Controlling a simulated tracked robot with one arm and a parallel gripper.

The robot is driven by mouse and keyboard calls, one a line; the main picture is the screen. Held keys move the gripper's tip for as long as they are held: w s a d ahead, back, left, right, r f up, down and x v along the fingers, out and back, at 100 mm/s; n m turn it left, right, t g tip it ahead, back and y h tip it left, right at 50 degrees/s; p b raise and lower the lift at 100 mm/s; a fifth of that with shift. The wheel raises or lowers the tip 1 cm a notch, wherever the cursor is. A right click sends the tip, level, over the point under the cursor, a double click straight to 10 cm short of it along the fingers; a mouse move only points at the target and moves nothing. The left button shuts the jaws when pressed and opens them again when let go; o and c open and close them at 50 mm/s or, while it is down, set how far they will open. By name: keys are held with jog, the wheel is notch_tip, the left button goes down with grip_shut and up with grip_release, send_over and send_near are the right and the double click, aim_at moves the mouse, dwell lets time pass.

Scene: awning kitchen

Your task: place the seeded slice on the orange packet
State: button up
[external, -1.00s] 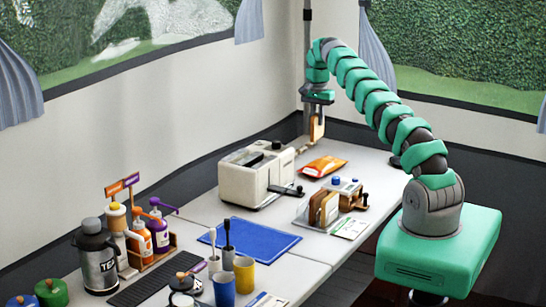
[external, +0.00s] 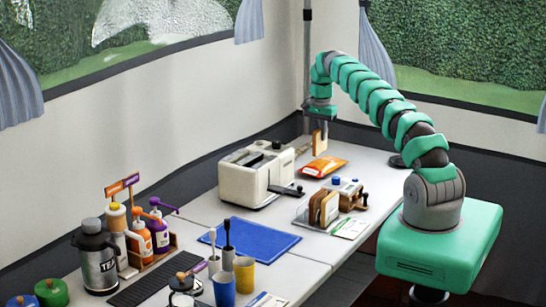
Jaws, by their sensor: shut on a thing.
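My gripper (external: 319,127) is at the far end of the table, pointing down. It is shut on a bread slice (external: 320,143), held upright on edge. Seeds on the slice are too small to make out. The orange packet (external: 324,167) lies flat on the white table just below the slice. The slice's lower edge is close above the packet's back left part; I cannot tell whether they touch.
A cream toaster (external: 255,175) stands left of the packet. A wooden rack with bread slices (external: 323,208) and small jars (external: 345,187) stand in front of it. A blue mat (external: 250,240) lies nearer. Bottles and cups fill the near left.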

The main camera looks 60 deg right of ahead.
aim_at(320, 143)
jog(key=shift+f, duration=1.95)
jog(key=shift+f, duration=0.1)
jog(key=o, duration=0.8)
notch_tip(320, 143, up, 11)
jog(key=shift+f, duration=0.1)
jog(key=shift+r+p, duration=0.55)
jog(key=shift+r, duration=0.1)
jog(key=shift+r, duration=0.1)
